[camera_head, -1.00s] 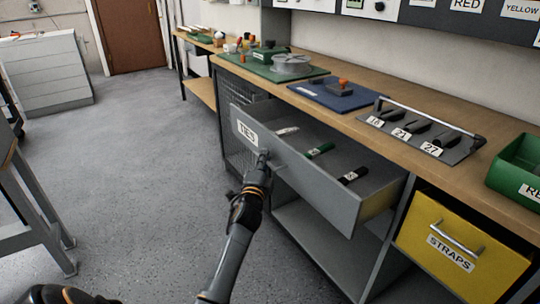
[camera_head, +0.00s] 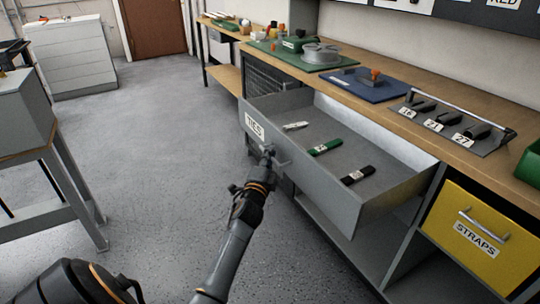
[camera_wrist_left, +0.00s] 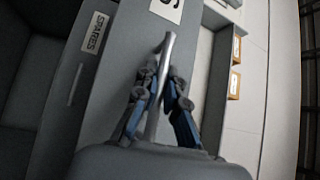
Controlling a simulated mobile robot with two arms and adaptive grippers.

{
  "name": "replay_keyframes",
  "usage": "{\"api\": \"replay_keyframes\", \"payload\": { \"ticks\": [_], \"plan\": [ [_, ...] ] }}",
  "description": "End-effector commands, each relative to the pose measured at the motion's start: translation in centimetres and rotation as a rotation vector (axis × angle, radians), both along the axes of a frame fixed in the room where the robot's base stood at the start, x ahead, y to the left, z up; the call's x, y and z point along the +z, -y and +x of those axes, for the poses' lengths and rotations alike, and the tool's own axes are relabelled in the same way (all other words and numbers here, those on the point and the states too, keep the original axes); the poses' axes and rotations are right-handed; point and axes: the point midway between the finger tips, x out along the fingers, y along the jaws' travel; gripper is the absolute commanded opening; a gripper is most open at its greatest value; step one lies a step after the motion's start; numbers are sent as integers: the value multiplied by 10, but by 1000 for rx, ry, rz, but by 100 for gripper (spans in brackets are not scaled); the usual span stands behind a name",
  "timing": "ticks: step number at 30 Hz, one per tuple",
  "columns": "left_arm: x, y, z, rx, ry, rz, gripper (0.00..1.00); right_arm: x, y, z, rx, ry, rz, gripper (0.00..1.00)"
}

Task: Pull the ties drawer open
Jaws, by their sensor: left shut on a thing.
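The grey ties drawer (camera_head: 300,160) stands well out from the bench, with a TIES label (camera_head: 254,126) at the left of its front. White, green and black tie bundles lie on its floor; the green bundle (camera_head: 325,147) is in the middle. My left gripper (camera_head: 268,155) is at the drawer front, shut on the drawer's bar handle. In the left wrist view the handle (camera_wrist_left: 168,48) runs between the two fingers (camera_wrist_left: 160,95). My right gripper is not in view.
The yellow STRAPS drawer (camera_head: 468,236) is shut at the right. The wooden bench top (camera_head: 370,115) carries a blue mat (camera_head: 368,86), a green mat and a numbered rack (camera_head: 450,128). A grey stand (camera_head: 50,165) is at left; floor between is clear.

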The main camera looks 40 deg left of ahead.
Motion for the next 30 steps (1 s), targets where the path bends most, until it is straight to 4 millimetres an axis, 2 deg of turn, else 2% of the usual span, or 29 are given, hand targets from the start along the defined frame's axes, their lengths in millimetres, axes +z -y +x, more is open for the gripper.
{"api": "replay_keyframes", "payload": {
  "ticks": [3,4,6,7,15,19,23,30],
  "plan": [
    [-2,1,0,-1,-3,-1,0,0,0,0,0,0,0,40],
    [-2,1,0,-1,-3,-1,16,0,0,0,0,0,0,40],
    [-1,1,0,-1,-2,-1,30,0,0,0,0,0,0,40],
    [-1,1,0,-1,-2,-1,34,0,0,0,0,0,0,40],
    [-1,1,0,-1,-1,0,34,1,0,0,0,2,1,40],
    [-2,4,-7,-1,-2,-1,34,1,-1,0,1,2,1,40],
    [-6,12,-27,-1,-3,-1,34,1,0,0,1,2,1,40],
    [-14,32,-74,-1,-4,-3,34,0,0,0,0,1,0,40]
  ]
}}
